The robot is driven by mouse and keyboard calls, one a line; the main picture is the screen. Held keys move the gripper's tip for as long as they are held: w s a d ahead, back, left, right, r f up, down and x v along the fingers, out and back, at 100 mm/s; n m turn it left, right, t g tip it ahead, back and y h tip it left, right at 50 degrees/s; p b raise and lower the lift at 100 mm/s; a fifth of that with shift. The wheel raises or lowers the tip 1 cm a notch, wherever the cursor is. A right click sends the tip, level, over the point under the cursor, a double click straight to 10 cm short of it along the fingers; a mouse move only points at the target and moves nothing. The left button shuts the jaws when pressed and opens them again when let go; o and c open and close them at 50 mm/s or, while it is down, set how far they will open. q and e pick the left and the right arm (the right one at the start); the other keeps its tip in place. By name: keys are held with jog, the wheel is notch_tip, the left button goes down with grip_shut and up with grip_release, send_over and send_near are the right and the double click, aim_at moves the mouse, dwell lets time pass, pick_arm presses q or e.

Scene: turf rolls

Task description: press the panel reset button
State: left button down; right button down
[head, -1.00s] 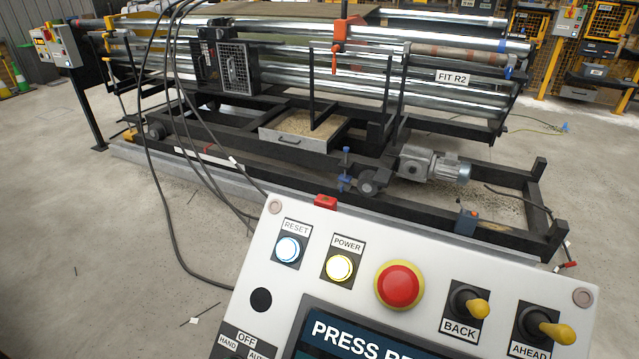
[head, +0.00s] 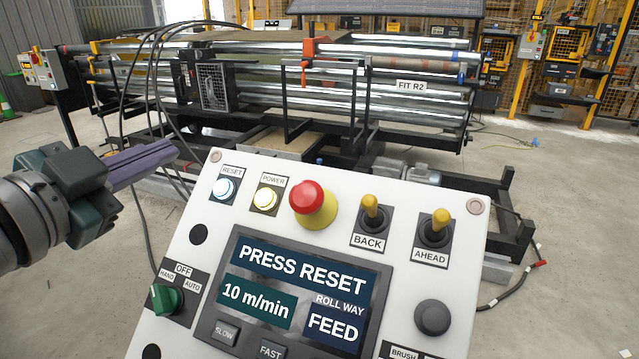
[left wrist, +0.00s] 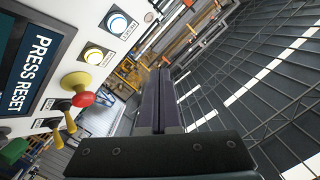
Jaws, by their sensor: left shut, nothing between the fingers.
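The white control panel (head: 215,262) fills the lower middle of the head view. Its reset button (head: 225,189) is round, lit bluish white, and sits at the upper left under a RESET label. It also shows in the left wrist view (left wrist: 118,23). The panel's screen (head: 300,270) reads PRESS RESET. My left gripper (head: 176,150) is shut and empty, left of and above the panel's top left corner, apart from the button. In the left wrist view its fingers (left wrist: 158,75) lie together, to the right of the panel. My right gripper is not in view.
Beside the reset button are a lit yellow POWER button (head: 266,199), a red emergency stop (head: 308,198), and BACK (head: 370,214) and AHEAD (head: 434,229) levers. A green selector (head: 165,299) sits lower left. The roller machine (head: 400,100) stands behind. Black cables hang behind the gripper.

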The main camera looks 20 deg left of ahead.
aim_at(223, 189)
pick_arm(q)
jog(key=shift+w+r, duration=0.1)
jog(key=shift+w+d+f+b, duration=0.1)
jog(key=shift+w+f+b, duration=1.35)
jog(key=shift+f+b, duration=0.35)
jog(key=shift+w+d+f+b, duration=0.1)
jog(key=shift+w+f+b, duration=1.4)
jog(key=shift+b, duration=0.35)
jog(key=shift+s+f, duration=0.1)
jog(key=shift+s, duration=0.05)
jog(key=shift+f, duration=0.1)
jog(key=shift+w+f, duration=0.2)
jog(key=shift+w, duration=0.1)
